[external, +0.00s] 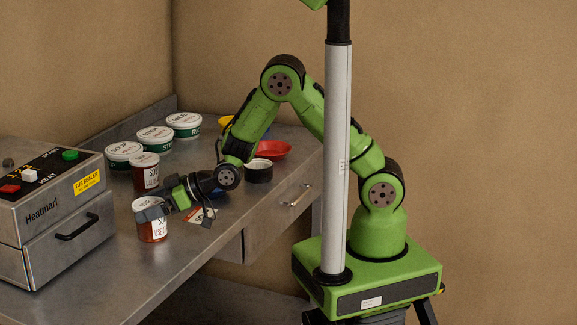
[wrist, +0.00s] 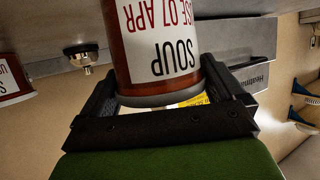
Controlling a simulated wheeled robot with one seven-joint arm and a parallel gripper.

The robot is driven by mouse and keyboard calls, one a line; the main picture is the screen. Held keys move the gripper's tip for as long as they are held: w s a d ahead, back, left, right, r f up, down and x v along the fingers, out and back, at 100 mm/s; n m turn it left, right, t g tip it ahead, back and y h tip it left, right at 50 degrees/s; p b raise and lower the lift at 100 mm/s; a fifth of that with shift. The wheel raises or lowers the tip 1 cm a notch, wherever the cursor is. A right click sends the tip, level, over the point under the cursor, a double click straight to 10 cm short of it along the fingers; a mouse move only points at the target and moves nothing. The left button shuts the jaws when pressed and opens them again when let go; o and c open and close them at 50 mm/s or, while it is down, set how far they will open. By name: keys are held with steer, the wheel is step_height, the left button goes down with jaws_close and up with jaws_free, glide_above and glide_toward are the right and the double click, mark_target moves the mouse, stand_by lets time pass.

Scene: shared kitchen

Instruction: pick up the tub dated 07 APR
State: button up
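The tub dated 07 APR (wrist: 158,45) fills the middle of the wrist view, upside down there, with red-brown contents and a white SOUP label. In the external view the same tub (external: 153,232) stands upright at the counter's near side, by the sealer. My gripper (external: 152,209) is at its upper part. In the wrist view the fingers of my gripper (wrist: 158,85) lie on either side of the tub, close to its wall. Whether they press on it is unclear. A similar red-brown SOUP tub (external: 145,178) stands behind; its date is not readable.
A metal Heatmart sealer (external: 55,215) stands at left, close to the tub. Several white-lidded tubs with green bands (external: 155,138) line the back. A red bowl (external: 273,150) and a black container (external: 258,171) are to the right.

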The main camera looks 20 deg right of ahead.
steer(key=c, duration=0.5)
